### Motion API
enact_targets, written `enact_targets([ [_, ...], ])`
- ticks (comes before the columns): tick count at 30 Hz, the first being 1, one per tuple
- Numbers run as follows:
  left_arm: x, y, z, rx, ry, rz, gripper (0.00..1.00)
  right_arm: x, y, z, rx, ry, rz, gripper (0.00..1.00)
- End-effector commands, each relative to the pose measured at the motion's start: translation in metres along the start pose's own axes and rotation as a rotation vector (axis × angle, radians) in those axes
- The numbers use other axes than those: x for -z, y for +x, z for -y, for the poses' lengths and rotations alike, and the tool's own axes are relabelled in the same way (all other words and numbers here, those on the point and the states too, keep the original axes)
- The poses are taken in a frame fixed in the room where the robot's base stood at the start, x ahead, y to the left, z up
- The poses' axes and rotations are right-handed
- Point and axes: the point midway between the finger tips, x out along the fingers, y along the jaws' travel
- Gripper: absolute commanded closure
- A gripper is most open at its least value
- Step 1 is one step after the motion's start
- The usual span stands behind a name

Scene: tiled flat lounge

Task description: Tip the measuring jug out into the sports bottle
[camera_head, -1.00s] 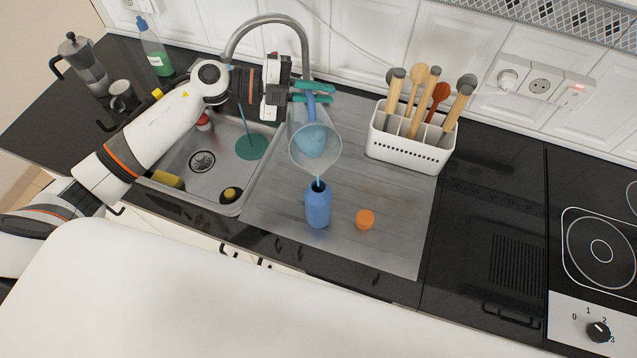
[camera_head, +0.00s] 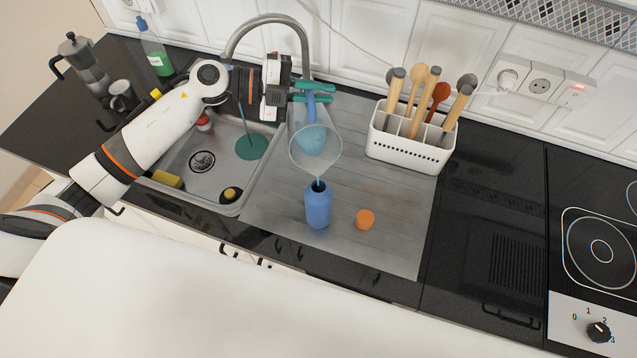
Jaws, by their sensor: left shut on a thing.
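The clear measuring jug (camera_head: 316,150) is tilted with its mouth toward me, above and behind the sports bottle. Blue liquid lies inside it, and a thin stream runs from its lip to the bottle's mouth. My left gripper (camera_head: 312,92) is shut on the jug's blue handle. The blue sports bottle (camera_head: 318,206) stands upright and open on the metal drainboard (camera_head: 390,235). An orange cap (camera_head: 365,219) lies on the drainboard to the right of the bottle. My right gripper is not in view.
The sink (camera_head: 205,180) is left of the drainboard, with a yellow sponge (camera_head: 166,179) and a green plunger-like disc (camera_head: 251,147) in it. The tap (camera_head: 268,20) arches behind my gripper. A white utensil holder (camera_head: 405,150) stands at the back right. The right counter is clear up to the hob.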

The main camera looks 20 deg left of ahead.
Motion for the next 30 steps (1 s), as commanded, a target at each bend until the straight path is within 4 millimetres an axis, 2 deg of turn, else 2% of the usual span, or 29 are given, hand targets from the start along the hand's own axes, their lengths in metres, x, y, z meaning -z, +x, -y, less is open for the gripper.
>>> enact_targets([
  [30, -0.0056, -0.0007, -0.0029, -0.001, 0.038, -0.008, 1.0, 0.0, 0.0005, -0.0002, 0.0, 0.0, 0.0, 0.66],
])
